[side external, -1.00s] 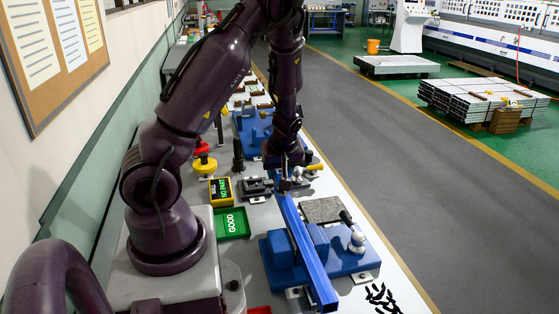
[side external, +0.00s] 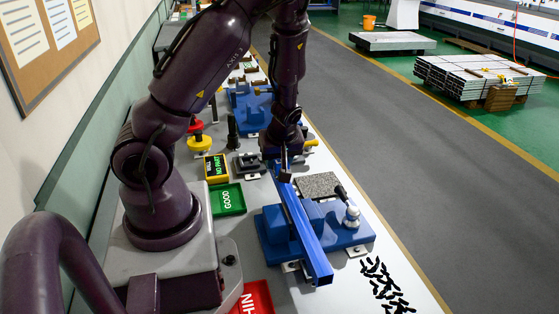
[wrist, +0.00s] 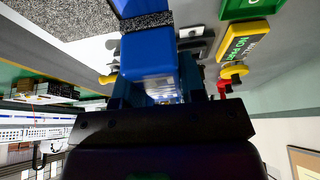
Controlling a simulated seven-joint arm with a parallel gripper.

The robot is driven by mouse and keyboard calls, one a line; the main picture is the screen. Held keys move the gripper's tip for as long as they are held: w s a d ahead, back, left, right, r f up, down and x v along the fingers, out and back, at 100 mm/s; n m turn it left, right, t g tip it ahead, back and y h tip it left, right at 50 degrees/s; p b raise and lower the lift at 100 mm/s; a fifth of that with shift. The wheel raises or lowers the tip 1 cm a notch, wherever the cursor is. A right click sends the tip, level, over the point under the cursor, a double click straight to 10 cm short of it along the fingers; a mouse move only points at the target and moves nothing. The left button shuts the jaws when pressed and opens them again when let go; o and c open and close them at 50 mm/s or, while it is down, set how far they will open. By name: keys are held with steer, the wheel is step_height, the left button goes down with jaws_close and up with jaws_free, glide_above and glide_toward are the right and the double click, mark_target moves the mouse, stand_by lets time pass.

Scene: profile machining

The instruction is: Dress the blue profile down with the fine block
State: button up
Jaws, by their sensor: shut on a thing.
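The blue profile (side external: 303,228), a long square tube, lies in a blue fixture (side external: 345,232), its hollow near end overhanging the front. My gripper (side external: 284,160) is over the profile's far part, pointing down. In the wrist view, my gripper (wrist: 156,90) is shut on a blue block with a dark, grainy face, which I take as the fine block (wrist: 150,55). That face is at the profile (wrist: 130,7); I cannot tell whether they touch. The profile's far end is hidden by my gripper.
A speckled grey slab (side external: 319,185) lies right of the profile. A dark-handled clamp (side external: 350,213) stands on the fixture's right. A green GOOD tray (side external: 227,199), a yellow NO PART box (side external: 215,167) and a red tray (side external: 255,299) are left. Black pieces (side external: 385,285) lie front right.

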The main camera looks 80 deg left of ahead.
steer(key=shift+a, duration=2)
steer(key=shift+d, duration=3.1)
steer(key=shift+a, duration=2.7)
steer(key=shift+a+r, duration=0.2)
steer(key=shift+r, duration=0.4)
steer(key=shift+a+r, duration=0.15)
steer(key=shift+r, duration=3.35)
steer(key=shift+f, duration=0.2)
